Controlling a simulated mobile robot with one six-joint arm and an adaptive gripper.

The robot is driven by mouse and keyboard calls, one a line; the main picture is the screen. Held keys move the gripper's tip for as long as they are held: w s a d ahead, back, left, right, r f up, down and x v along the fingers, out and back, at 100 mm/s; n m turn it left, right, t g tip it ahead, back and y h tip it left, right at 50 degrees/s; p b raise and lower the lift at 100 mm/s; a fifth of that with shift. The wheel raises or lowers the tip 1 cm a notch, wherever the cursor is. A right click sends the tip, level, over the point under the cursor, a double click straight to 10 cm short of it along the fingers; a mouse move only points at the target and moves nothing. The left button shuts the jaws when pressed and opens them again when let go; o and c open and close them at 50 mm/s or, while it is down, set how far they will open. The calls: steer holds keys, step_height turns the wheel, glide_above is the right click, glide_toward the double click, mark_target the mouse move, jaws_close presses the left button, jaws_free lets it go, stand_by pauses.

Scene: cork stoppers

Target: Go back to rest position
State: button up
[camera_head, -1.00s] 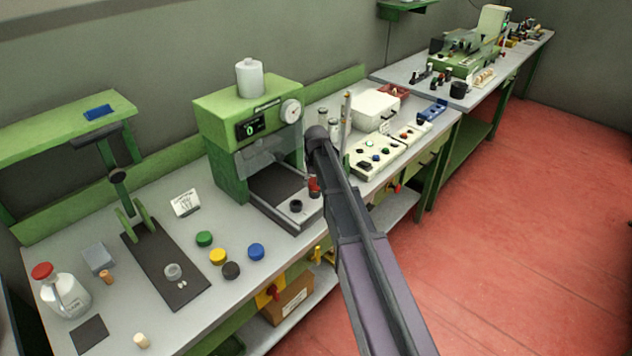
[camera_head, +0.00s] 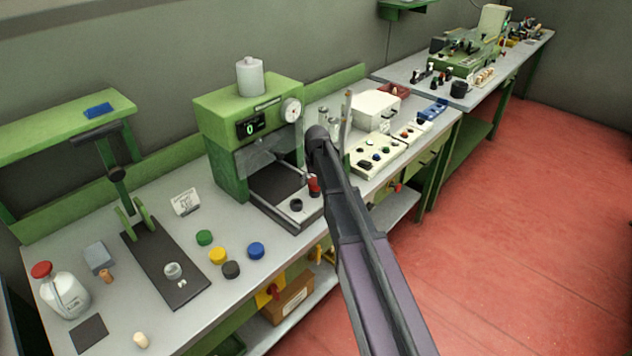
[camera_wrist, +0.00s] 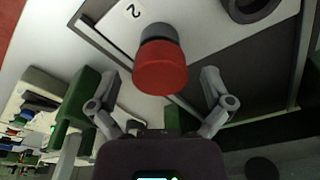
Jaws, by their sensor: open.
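My gripper (camera_wrist: 161,92) shows in the wrist view with its two fingers spread apart. A red button (camera_wrist: 162,68) on a dark collar appears between and beyond the fingers; no finger visibly touches it. In the head view the red button (camera_head: 314,186) is at the front right of a green press machine (camera_head: 247,95). My arm reaches in from the lower right and ends over the machine's right side. The gripper's fingers are hidden from the head view there.
The grey bench (camera_head: 112,270) carries coloured caps, a red-topped bottle (camera_head: 64,291) and a small green stand (camera_head: 131,222) at left. A white box (camera_head: 374,108) and a button panel (camera_head: 377,153) stand right of the machine. The red floor (camera_head: 520,230) is clear.

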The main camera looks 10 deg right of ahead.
steer(key=shift+s, duration=0.1)
steer(key=s+g, duration=0.1)
steer(key=s, duration=2.7)
steer(key=shift+s+d, duration=0.2)
steer(key=shift+s, duration=0.2)
